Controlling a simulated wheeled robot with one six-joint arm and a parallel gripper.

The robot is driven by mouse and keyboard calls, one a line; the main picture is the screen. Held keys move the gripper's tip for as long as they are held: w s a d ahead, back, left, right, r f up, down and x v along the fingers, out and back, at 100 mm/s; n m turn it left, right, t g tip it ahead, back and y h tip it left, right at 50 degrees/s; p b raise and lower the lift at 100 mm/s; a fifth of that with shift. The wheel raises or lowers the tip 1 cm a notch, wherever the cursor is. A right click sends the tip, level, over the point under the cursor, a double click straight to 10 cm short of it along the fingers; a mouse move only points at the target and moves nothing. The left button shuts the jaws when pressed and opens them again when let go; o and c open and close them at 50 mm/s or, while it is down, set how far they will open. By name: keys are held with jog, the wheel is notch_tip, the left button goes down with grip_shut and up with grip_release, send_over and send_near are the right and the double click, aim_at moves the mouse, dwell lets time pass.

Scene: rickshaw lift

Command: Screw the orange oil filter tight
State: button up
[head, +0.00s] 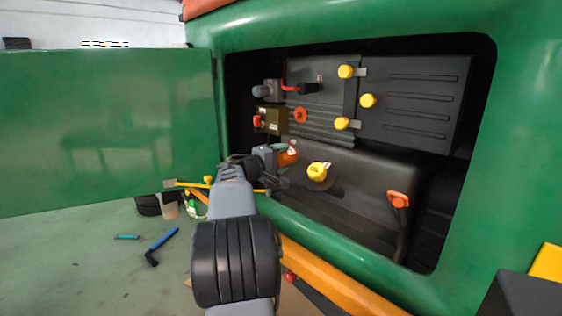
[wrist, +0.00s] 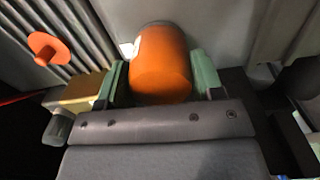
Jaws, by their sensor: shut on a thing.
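The orange oil filter (wrist: 161,66) is a short cylinder in the middle of the wrist view, against the grey engine panel. A small white patch shows at its left side. My gripper (wrist: 160,80) is shut on it, with one green-padded finger on each side. In the head view the filter (head: 288,155) shows only partly, as an orange piece beyond my gripper (head: 282,165) inside the open bay. My own arm hides part of this area. I cannot tell how far the filter is screwed in.
An orange knob (head: 300,115) and a brass-coloured block (head: 271,121) sit just above the filter. A yellow cap (head: 317,171) is close on the right. An orange-handled lever (head: 398,200) stands farther right. The green door (head: 105,130) is open on the left.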

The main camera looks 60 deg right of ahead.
jog(key=shift+s+r+m+b, duration=0.1)
jog(key=shift+r+m+b, duration=0.05)
jog(key=shift+m+b, duration=0.85)
jog(key=shift+r+m+b, duration=0.1)
jog(key=shift+m+b, duration=0.5)
jog(key=shift+b, duration=0.65)
jog(key=shift+r, duration=0.1)
jog(key=shift+m+b, duration=1)
jog(key=shift+b, duration=0.35)
jog(key=o, duration=0.6)
jog(key=shift+d, duration=0.1)
jog(key=o, duration=0.5)
jog(key=shift+f, duration=0.3)
jog(key=shift+c, duration=0.7)
jog(key=shift+w+a+f+b, duration=0.2)
jog(key=shift+a+f+b, duration=0.05)
jog(key=shift+a+b, duration=0.15)
jog(key=b+v, duration=0.2)
jog(key=v, duration=0.5)
jog(key=shift+r+b, duration=0.3)
jog(key=shift+b, duration=0.05)
